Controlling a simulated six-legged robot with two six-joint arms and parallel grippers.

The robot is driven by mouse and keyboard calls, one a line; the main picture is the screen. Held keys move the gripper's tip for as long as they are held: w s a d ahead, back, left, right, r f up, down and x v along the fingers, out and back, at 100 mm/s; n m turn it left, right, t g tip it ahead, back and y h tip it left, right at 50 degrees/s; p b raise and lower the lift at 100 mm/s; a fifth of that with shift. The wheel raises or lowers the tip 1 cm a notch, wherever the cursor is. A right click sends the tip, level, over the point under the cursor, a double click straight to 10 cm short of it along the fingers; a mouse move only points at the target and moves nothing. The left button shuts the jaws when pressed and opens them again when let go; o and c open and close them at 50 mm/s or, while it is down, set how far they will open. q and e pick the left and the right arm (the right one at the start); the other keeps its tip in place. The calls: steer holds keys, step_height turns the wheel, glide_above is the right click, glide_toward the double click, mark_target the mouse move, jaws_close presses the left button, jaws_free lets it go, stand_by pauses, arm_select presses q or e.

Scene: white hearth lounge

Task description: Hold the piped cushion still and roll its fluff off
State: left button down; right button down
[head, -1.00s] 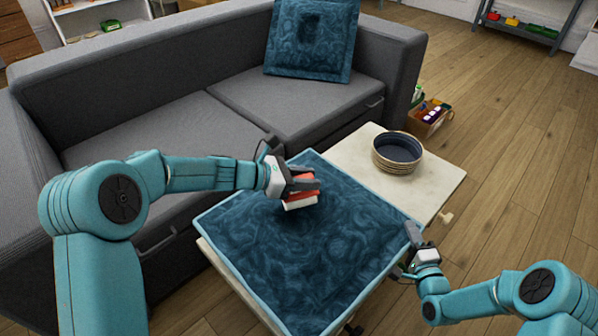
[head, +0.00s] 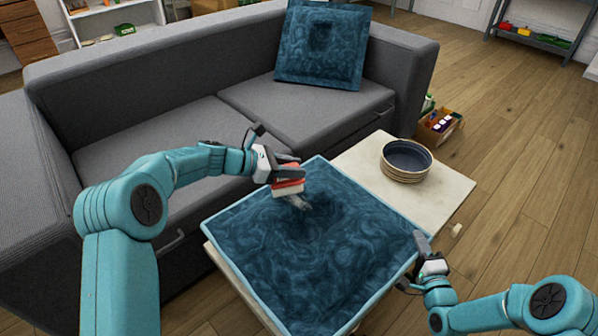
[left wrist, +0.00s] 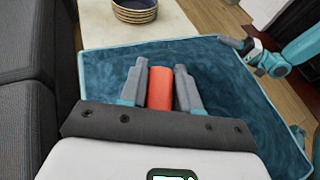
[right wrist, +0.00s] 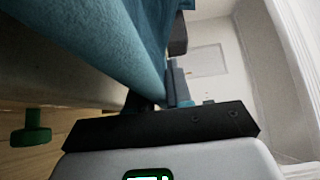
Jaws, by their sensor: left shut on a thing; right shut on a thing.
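The piped cushion (head: 300,265), dark blue with a light blue edge, lies flat on a low cream table. My left gripper (head: 284,172) is shut on a red and white roller (head: 289,187), over the cushion's far left edge. The red part (left wrist: 160,88) shows between the fingers in the left wrist view. A small pale grey piece (head: 299,202) shows just below the roller; I cannot tell if it is fluff or part of the roller. My right gripper (head: 425,256) is shut on the cushion's right corner. The blue cloth (right wrist: 140,45) also shows in the right wrist view.
A stack of round bowls or plates (head: 406,172) stands on the bare far end of the cream table (head: 445,190). A grey sofa (head: 160,130) with another blue cushion (head: 322,65) stands behind. A box of small items (head: 437,127) is on the floor.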

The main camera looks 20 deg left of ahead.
arm_select(q)
step_height(320, 180, up, 8)
steer(key=w+a, duration=0.2)
steer(key=shift+a+r, duration=0.25)
steer(key=shift+a, duration=0.05)
stand_by(0.5)
stand_by(0.5)
